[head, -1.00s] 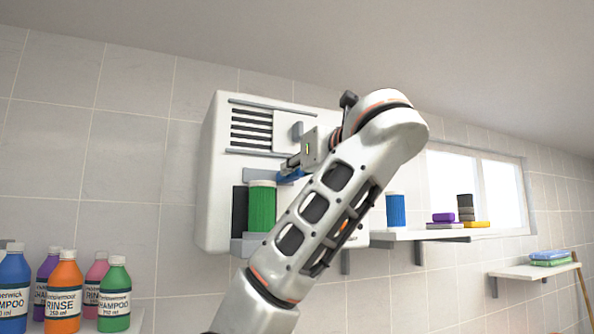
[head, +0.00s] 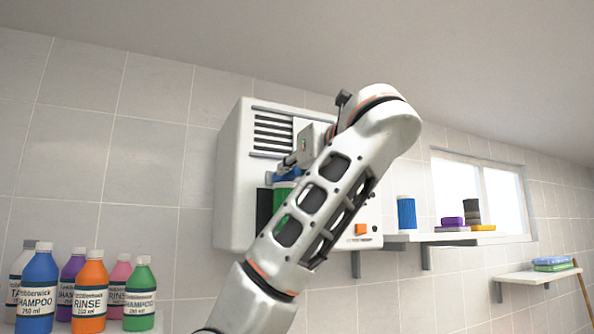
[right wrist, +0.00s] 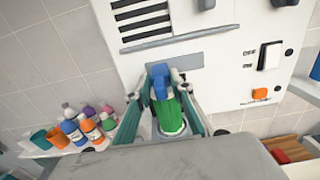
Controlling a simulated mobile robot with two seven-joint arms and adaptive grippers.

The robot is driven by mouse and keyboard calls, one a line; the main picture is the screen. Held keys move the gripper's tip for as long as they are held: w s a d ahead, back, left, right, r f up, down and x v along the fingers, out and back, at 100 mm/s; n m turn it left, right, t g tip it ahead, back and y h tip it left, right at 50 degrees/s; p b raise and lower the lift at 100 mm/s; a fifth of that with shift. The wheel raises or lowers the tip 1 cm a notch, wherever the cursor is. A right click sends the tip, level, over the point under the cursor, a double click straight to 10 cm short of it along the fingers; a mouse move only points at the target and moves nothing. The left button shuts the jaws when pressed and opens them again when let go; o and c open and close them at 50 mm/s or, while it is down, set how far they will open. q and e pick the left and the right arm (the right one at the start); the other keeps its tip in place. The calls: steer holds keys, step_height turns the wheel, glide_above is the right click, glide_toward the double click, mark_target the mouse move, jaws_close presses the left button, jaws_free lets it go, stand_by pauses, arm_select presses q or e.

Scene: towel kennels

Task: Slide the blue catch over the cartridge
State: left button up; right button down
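The white wall unit (head: 230,190) holds the green cartridge (right wrist: 170,116), upright in the right wrist view. The blue catch (right wrist: 160,84) lies across the cartridge's top end in that view. In the head view the catch (head: 285,175) shows just above the cartridge (head: 283,185), which is mostly hidden by my right arm. My right gripper (right wrist: 167,75) has its fingers on either side of the catch, close against it, and looks shut on it. In the head view the right gripper (head: 288,162) is partly hidden by my arm. My left gripper is not in view.
Several shampoo and rinse bottles (head: 90,290) stand at the lower left. A shelf (head: 440,237) right of the unit bears a blue cylinder (head: 406,213) and small stacked items. The unit has an orange button (right wrist: 260,94) and a white switch (right wrist: 270,56).

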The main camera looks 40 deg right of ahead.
steer(key=c, duration=2)
jaws_free()
steer(key=shift+w+a, duration=0.1)
steer(key=shift+a, duration=0.05)
steer(key=shift+c, duration=0.2)
steer(key=shift+w+a, duration=0.1)
step_height(320, 180, up, 10)
steer(key=shift+f, duration=0.1)
